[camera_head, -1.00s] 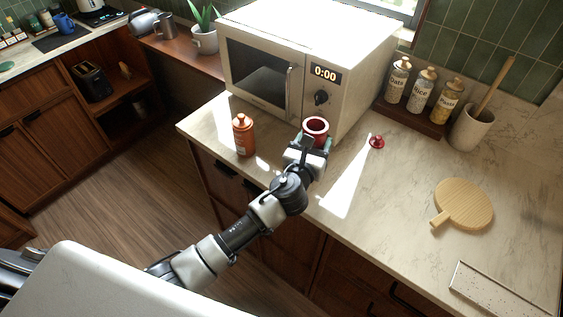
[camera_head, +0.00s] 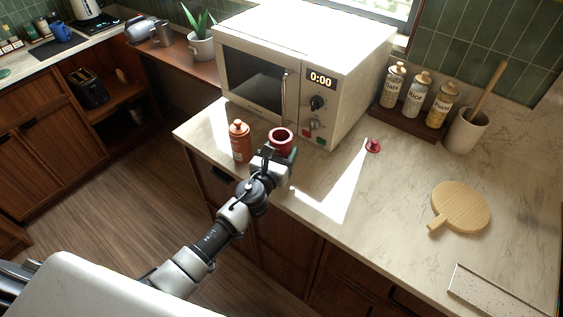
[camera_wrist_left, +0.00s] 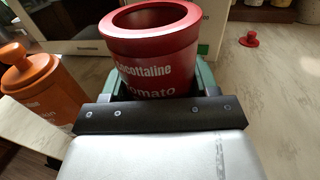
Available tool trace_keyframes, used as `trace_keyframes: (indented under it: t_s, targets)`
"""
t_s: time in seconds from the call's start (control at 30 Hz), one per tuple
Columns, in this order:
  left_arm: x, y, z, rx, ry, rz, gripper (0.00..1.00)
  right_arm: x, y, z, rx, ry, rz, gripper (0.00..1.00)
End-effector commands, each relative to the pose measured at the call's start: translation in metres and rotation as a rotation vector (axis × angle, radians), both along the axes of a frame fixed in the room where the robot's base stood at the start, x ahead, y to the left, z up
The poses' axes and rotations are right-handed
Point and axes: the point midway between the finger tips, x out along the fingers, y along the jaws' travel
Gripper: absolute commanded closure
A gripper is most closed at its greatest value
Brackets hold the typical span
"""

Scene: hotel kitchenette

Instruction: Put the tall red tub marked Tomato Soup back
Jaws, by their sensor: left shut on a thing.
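The red tub (camera_head: 281,139) is in my left gripper (camera_head: 276,152), near the front edge of the counter before the microwave. In the left wrist view the tub (camera_wrist_left: 155,60) is lidless, with an open dark inside, and its label reads "...ocottaline" and "...omato", partly hidden by the gripper. My left gripper (camera_wrist_left: 152,95) is shut around its lower part. I cannot tell whether the tub touches the counter. A small red lid with a knob (camera_head: 373,146) lies on the counter to the right; it also shows in the left wrist view (camera_wrist_left: 249,40). My right gripper is not in view.
An orange-brown lidded bottle (camera_head: 240,142) stands just left of the tub. The microwave (camera_head: 300,75) stands behind. Jars of oats, rice and pasta stand on a dark rack (camera_head: 409,117). A wooden board (camera_head: 462,208) lies right; the counter between is clear.

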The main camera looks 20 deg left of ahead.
Motion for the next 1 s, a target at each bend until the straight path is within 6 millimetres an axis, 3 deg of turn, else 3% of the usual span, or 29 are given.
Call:
trace_keyframes:
  t_s: [0.23, 0.7, 0.73, 0.87, 1.0]
  targets:
    - [0.0, 0.0, -0.038, -0.004, 0.002, 0.001, 0.72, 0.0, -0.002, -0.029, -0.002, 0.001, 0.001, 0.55]
    - [0.0, 0.0, -0.044, -0.001, 0.001, 0.0, 0.72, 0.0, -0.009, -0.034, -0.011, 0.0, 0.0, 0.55]
    - [0.0, 0.0, -0.042, -0.001, 0.001, 0.0, 0.36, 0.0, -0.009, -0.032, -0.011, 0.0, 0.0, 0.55]
    - [0.0, 0.0, -0.042, -0.001, 0.001, 0.001, 0.16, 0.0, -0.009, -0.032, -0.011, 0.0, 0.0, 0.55]
    - [0.0, 0.0, -0.042, -0.001, 0.001, 0.001, 0.15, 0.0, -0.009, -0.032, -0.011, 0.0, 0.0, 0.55]
